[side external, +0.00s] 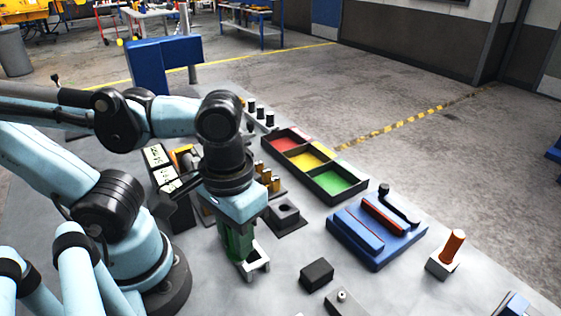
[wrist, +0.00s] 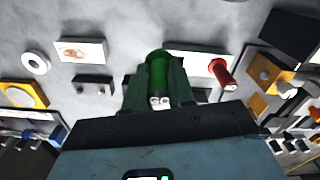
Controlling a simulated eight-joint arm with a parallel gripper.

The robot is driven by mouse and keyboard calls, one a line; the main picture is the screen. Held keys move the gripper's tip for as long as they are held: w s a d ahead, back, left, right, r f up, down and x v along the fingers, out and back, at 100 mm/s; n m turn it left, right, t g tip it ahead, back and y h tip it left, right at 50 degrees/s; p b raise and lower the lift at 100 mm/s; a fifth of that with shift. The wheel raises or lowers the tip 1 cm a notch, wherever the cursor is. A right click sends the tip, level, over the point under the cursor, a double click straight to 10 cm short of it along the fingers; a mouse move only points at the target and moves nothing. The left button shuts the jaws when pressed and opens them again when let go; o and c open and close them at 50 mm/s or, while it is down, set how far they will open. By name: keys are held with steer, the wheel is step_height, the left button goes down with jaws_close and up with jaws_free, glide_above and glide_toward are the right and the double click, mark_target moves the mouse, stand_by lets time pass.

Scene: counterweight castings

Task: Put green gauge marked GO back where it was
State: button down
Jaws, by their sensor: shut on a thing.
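The green gauge (wrist: 158,72) is a green cylinder between the two fingers of my gripper (wrist: 160,95) in the wrist view. A small pale end shows below it; I cannot read a GO mark. In the side view my gripper (side external: 238,246) points down and is low over the table, shut on the gauge, which is mostly hidden by the fingers. A white bracket-like piece (side external: 260,263) stands right at the fingertips; I cannot tell whether the gauge touches it.
A black tray (side external: 318,181) with red, yellow and green compartments lies behind. A blue fixture (side external: 377,232) with a black lever is to the right. A black block (side external: 316,273), a grey plate (side external: 343,301) and a dark socketed block (side external: 286,215) are close to my gripper.

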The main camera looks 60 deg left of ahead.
steer(key=shift+w+a+f, duration=0.55)
steer(key=shift+w+f, duration=0.05)
steer(key=shift+f, duration=0.55)
steer(key=shift+w+a+f, duration=0.5)
steer(key=shift+w+f, duration=0.15)
steer(key=shift+f, duration=0.5)
steer(key=shift+w+a+f, duration=0.55)
steer(key=shift+w+f, duration=0.05)
steer(key=shift+f, duration=0.55)
steer(key=shift+f, duration=0.2)
steer(key=c, duration=1)
jaws_free()
steer(key=shift+o, duration=0.2)
steer(key=shift+r, duration=0.1)
steer(key=shift+r, duration=6)
steer(key=w+a+f+m+t, duration=0.2)
steer(key=w+a+t, duration=0.4)
steer(key=w, duration=0.4)
steer(key=shift+w+f+m+t, duration=0.2)
steer(key=shift+f+m+t, duration=0.15)
steer(key=shift+m+t, duration=0.2)
